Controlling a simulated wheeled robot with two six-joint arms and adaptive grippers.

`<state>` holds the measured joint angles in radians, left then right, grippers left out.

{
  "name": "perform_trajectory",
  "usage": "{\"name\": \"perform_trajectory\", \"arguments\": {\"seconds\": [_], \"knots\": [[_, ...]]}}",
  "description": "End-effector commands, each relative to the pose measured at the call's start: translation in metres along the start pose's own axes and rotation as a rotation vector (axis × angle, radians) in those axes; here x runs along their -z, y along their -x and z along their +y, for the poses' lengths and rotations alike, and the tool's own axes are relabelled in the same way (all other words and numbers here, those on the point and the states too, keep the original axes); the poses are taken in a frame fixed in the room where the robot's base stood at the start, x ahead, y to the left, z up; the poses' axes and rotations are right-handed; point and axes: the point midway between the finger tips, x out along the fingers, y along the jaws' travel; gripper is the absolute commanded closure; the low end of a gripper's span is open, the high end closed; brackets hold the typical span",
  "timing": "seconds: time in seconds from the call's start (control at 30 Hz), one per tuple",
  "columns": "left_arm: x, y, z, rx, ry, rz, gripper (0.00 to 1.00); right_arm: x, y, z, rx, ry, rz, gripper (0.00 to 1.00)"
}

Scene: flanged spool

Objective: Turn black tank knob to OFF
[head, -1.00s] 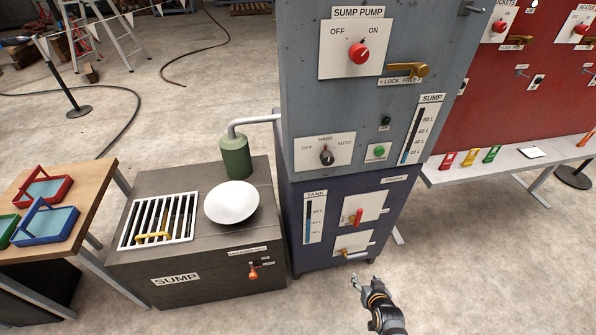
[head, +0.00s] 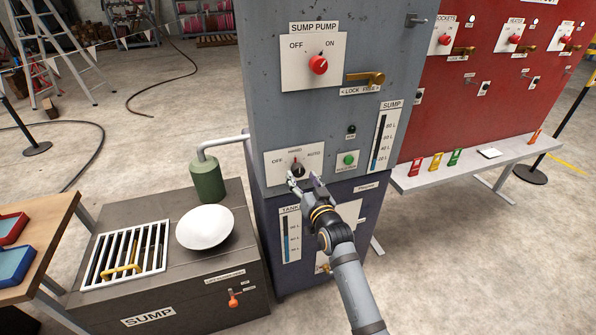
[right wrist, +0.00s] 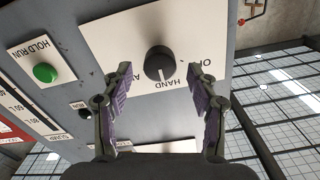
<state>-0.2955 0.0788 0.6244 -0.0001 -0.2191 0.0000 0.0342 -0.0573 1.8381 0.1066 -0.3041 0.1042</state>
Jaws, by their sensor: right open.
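The black knob (head: 298,171) sits on a white plate marked OFF, HAND and AUTO, low on the grey cabinet, above the blue tank panel. Its pointer is at HAND. The knob also shows in the right wrist view (right wrist: 159,64). My right gripper (head: 305,178) is open and empty just in front of the plate. In the right wrist view its two fingers (right wrist: 163,88) are spread, with the knob ahead between them, apart from both. The gripper hides part of the plate's lower edge in the head view. My left gripper is not in view.
A green HOLD RUN button (right wrist: 45,72) is beside the plate. The red sump pump knob (head: 318,64) and brass lever (head: 365,78) are higher up. The sump box (head: 215,265) with a white bowl (head: 205,228) stands to the left. The floor at right front is clear.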

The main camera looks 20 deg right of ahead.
Motion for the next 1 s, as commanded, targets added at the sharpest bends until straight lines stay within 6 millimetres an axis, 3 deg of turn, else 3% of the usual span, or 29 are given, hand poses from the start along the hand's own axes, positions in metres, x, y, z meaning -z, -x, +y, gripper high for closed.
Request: {"name": "perform_trajectory", "arguments": {"seconds": [0.2,0.53,0.93,1.0], "knots": [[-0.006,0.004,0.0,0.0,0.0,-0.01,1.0,0.001,-0.03,0.0,0.0,0.002,0.0,0.41],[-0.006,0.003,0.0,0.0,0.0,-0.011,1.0,-0.001,-0.036,0.0,-0.001,0.001,0.0,0.41],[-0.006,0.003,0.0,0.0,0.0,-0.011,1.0,-0.001,-0.035,0.0,-0.001,0.001,-0.001,0.95],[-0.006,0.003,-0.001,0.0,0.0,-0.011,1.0,-0.001,-0.035,0.0,-0.001,0.002,-0.001,0.96]]}}
